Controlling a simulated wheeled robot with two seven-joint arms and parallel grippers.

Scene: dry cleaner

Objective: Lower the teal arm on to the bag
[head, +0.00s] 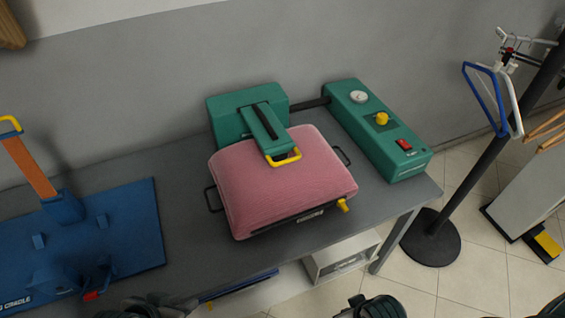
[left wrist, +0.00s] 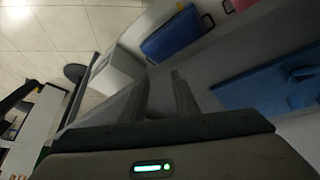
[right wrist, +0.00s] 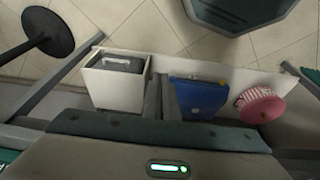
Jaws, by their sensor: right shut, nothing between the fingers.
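The pink bag (head: 280,185) lies plump on the press on the grey table in the head view. The teal arm (head: 262,126) reaches forward from a teal block (head: 232,110) over the bag's back part. Its yellow handle (head: 285,158) is above the bag's top; I cannot tell whether it touches. My left gripper (left wrist: 160,88) has its fingers apart with nothing between them in the left wrist view. My right gripper (right wrist: 161,88) is shut and empty in the right wrist view. Both grippers are apart from the teal arm.
A teal control box (head: 380,130) with gauge, yellow knob and red switch stands right of the press. A blue board (head: 130,235) with an orange lever is at left. A black stand (head: 430,240) with hangers stands right. Below the table are a white box (right wrist: 115,85) and blue item (right wrist: 198,97).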

